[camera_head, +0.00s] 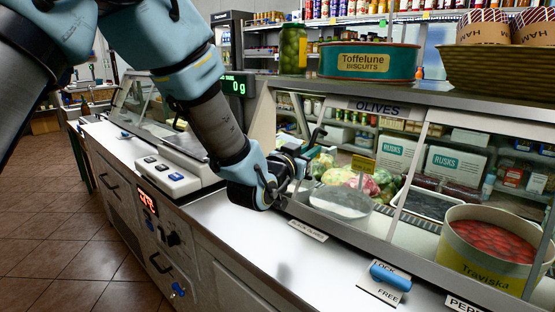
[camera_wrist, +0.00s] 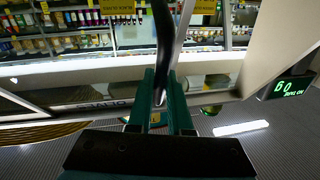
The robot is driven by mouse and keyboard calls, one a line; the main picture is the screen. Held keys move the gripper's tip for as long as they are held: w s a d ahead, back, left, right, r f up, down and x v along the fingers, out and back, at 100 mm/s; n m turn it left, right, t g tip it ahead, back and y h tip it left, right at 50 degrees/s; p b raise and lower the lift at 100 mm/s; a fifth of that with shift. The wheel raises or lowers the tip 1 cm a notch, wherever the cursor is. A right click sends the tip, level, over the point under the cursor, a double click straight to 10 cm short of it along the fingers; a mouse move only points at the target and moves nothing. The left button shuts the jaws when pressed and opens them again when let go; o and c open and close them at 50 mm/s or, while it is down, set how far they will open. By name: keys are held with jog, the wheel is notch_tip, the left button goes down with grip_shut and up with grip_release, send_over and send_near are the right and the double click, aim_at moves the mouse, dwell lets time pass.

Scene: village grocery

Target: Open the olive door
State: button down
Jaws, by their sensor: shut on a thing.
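The olive door is a slanted glass panel of the counter case, under the "OLIVES" label (camera_head: 377,108). The label shows upside down in the wrist view (camera_wrist: 103,104). A dark bar handle (camera_wrist: 163,35) runs up from between my gripper's green fingers in the wrist view. My gripper (camera_head: 296,160) is at the left side of the olive panel, shut on this handle. The fingers partly hide the handle's lower part. Behind the glass are a bowl (camera_head: 341,202) and wrapped produce. I cannot tell whether the panel stands slightly ajar.
A scale (camera_head: 172,175) with a green display stands left of the case. A biscuit tin (camera_head: 369,62), an olive jar (camera_head: 293,50) and a basket (camera_head: 497,68) stand on top.

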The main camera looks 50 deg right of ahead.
jog(key=b, duration=0.5)
send_near(380, 160)
jog(key=d, duration=0.4)
jog(key=shift+w+d, duration=0.3)
jog(key=c, duration=0.8)
grip_release()
jog(key=shift+c, duration=0.2)
jog(key=s+a+b, duration=0.1)
jog(key=a+b, duration=0.1)
jog(key=a, duration=0.8)
jog(key=shift+a, duration=0.35)
